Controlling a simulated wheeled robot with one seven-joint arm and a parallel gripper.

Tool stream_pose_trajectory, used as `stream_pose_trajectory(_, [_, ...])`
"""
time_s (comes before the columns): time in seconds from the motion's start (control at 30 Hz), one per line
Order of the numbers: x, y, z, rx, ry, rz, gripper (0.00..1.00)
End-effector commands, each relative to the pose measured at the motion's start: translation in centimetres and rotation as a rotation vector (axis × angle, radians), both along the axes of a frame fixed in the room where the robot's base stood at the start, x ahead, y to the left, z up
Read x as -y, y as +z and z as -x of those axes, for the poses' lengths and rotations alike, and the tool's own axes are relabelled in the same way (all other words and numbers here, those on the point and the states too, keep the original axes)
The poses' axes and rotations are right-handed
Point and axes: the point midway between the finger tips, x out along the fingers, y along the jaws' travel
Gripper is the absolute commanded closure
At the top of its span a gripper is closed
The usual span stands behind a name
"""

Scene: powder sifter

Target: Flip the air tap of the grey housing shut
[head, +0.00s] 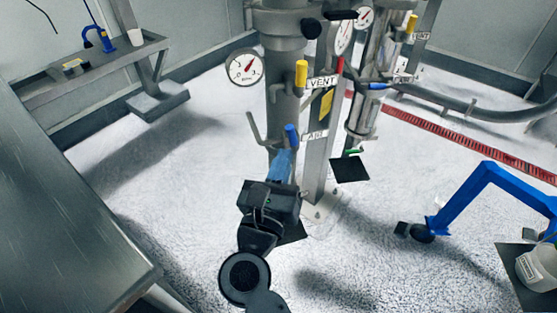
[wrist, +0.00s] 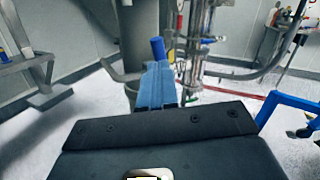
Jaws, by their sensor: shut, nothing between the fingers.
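The grey housing (head: 283,105) is a tall upright cylinder in the middle of the head view; it also shows in the wrist view (wrist: 138,30). Its air tap (head: 291,134) has a blue handle beside a white label reading AIR (head: 316,135). The blue handle (wrist: 158,48) stands upright, slightly tilted, just beyond my fingertips in the wrist view. My gripper (head: 285,153), with light blue fingers, is shut and empty, right below and in front of the handle. My fingertips (wrist: 157,66) hide the tap's lower part, and I cannot tell whether they touch it.
A yellow-handled tap (head: 301,73) with a VENT label sits above the air tap. A round gauge (head: 244,67) is at upper left. A bent grey pipe (head: 254,128) stands left of the tap. A blue frame (head: 490,185) is at right, a bench (head: 100,65) at left.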

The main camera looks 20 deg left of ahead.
Motion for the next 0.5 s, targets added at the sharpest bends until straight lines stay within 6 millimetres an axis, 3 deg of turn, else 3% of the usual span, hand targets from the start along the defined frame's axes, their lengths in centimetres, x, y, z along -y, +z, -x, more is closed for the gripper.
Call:
stream_pose_trajectory(0.07, [0.4,-0.2,-0.1,0.0,-0.003,0.0,1.0])
stream_pose_trajectory(0.5, [0.5,-1.1,5.5,-0.001,0.0,-0.001,1.0])
